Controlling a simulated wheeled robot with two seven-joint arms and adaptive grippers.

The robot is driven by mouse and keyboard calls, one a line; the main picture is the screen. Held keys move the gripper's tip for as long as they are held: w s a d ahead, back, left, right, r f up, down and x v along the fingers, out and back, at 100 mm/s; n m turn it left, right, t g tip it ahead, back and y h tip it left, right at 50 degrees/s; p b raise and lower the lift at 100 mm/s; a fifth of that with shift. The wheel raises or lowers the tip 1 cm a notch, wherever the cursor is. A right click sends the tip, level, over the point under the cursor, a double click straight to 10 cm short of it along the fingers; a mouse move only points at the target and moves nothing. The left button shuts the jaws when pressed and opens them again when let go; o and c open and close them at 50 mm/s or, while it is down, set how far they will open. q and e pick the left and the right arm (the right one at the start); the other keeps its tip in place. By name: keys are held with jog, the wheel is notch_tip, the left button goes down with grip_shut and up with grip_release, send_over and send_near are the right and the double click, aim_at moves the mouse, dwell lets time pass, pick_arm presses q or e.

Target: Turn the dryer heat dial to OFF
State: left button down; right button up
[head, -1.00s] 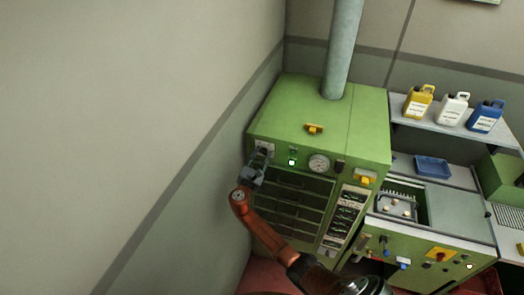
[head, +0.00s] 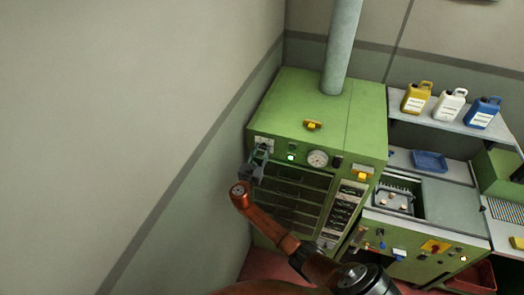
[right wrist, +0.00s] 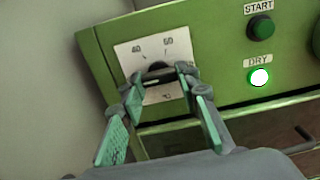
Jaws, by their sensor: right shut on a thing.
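The green dryer (head: 325,110) stands in the corner against the wall. Its heat dial (right wrist: 157,72) is a dark knob on a white scale plate (right wrist: 176,44) marked 40 and 60, at the upper left of the dryer front. My right gripper (right wrist: 160,82) is shut on the dial, with its fingertips on either side of the knob. In the head view my right gripper (head: 259,158) hides most of the dial. The knob's pointer and the OFF mark cannot be made out. My left gripper is not in view.
A START button (right wrist: 262,27) and a lit DRY lamp (right wrist: 259,77) sit right of the dial. A round gauge (head: 317,158) is further right. The wall (head: 215,150) is close on the left. A sink unit (head: 440,195) adjoins the dryer's right.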

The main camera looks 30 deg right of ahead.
jog(key=shift+s+f, duration=0.1)
jog(key=shift+f, duration=0.2)
jog(key=o, duration=1.2)
jog(key=shift+r, duration=0.2)
jog(key=shift+c, duration=0.2)
jog(key=shift+a, duration=0.1)
jog(key=v, duration=1.1)
jog(key=shift+s+a, duration=0.3)
